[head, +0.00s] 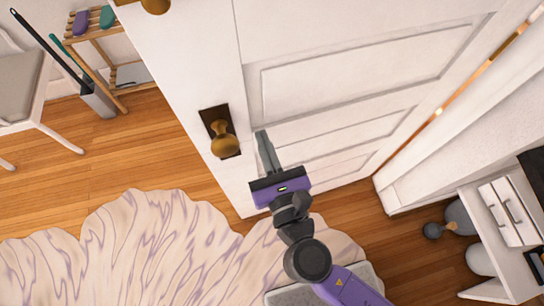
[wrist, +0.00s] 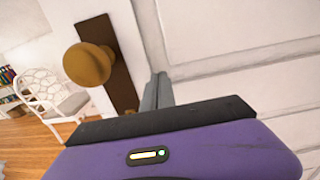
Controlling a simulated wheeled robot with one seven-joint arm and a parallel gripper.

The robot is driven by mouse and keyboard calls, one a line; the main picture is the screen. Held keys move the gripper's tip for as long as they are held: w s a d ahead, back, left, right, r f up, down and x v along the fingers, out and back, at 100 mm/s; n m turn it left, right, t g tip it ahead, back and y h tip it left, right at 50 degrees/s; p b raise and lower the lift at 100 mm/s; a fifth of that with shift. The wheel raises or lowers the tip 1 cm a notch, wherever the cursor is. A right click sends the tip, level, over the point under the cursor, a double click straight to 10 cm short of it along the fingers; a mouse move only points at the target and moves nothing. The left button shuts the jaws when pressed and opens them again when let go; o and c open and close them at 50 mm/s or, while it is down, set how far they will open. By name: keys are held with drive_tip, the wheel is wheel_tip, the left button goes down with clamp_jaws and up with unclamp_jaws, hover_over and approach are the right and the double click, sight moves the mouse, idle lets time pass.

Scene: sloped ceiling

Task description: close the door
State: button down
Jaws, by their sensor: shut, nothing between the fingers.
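A white panelled door (head: 355,85) stands ajar, its free edge to the left and a lit gap along its hinge side at the right. A brass knob (head: 224,144) on a dark plate sits near the free edge; the knob (wrist: 90,64) is large at the left in the wrist view. My gripper (head: 263,135) is purple with grey fingers, shut and empty. Its fingertips (wrist: 159,82) are just right of the knob plate, in front of the door face. Whether they touch the door I cannot tell.
A pale rug (head: 130,250) lies on the wood floor at the lower left. A white chair (head: 25,95) and a wooden rack (head: 95,50) stand beyond the door's free edge. A white shelf unit (head: 475,240) stands at the right.

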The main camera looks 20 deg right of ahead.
drive_tip(key=shift+w, duration=1.1)
